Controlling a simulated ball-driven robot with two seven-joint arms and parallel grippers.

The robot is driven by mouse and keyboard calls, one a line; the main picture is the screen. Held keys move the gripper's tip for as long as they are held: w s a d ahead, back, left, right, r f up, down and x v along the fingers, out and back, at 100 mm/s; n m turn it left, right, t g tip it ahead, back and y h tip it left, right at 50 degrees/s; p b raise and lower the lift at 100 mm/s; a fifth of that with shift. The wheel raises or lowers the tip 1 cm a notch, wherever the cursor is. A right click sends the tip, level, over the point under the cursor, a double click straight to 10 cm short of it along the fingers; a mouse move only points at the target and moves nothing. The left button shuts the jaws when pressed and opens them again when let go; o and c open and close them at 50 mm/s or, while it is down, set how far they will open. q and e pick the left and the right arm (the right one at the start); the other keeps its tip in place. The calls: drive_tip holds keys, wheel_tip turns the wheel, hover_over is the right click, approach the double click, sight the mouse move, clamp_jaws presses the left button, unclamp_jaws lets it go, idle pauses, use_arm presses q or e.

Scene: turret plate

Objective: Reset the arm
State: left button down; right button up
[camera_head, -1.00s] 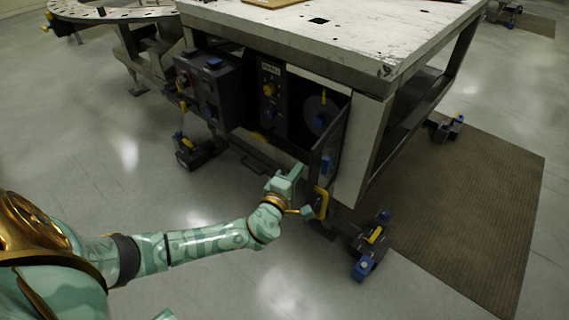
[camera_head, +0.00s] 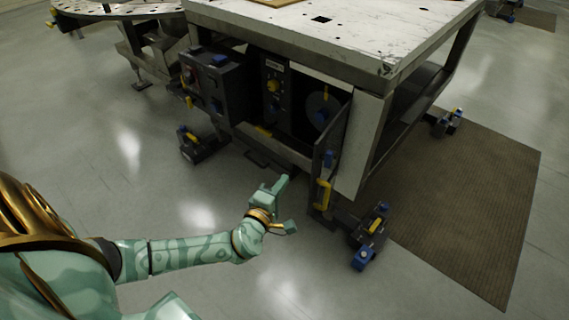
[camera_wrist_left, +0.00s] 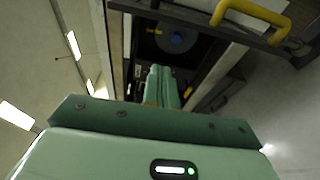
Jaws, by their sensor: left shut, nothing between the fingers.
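My left arm comes in from the left in the head view, pale green with gold bands. Its gripper (camera_head: 284,182) is shut and empty, above the floor in front of the table's lower bay. It is left of the yellow handle (camera_head: 323,194) on the open dark door (camera_head: 327,150) and apart from it. In the left wrist view the closed fingers (camera_wrist_left: 161,85) point toward the open bay, with the yellow handle (camera_wrist_left: 262,13) at the upper right. My right gripper is not in view.
The worn white table (camera_head: 350,38) stands over the bay, which holds a dark control panel (camera_head: 275,88) and a round disc (camera_head: 318,106). A dark switch box (camera_head: 213,82) is at its left. Dark feet with blue parts (camera_head: 365,250) stick out below. The floor at front left is clear.

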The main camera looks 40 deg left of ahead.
use_arm(q)
drive_tip(key=s+a+f+n+g+p, duration=0.1)
drive_tip(key=s+a+f+n+g, duration=0.15)
drive_tip(key=f+n, duration=0.6)
drive_tip(key=s+a+f+n+g, duration=0.2)
drive_tip(key=s+f+n+g, duration=0.3)
drive_tip(key=n, duration=0.6)
drive_tip(key=s+f+n+g+p, duration=0.3)
drive_tip(key=s+f+n, duration=0.7)
drive_tip(key=n, duration=0.3)
drive_tip(key=s+d+f+n+g+h+p, duration=0.1)
drive_tip(key=s+d+n, duration=0.3)
drive_tip(key=s, duration=0.8)
drive_tip(key=s+d+f+n+g+h+p, duration=0.1)
drive_tip(key=s+d+n+g+p, duration=0.2)
drive_tip(key=s, duration=0.9)
drive_tip(key=s+d+f+n+g+h+p, duration=0.1)
drive_tip(key=s+d+n+g+p, duration=0.1)
drive_tip(key=s+n, duration=0.7)
drive_tip(key=s+d+g, duration=0.1)
drive_tip(key=s+d, duration=0.1)
drive_tip(key=s, duration=0.1)
drive_tip(key=shift+s+d+f, duration=0.15)
drive_tip(key=shift+s+d, duration=0.15)
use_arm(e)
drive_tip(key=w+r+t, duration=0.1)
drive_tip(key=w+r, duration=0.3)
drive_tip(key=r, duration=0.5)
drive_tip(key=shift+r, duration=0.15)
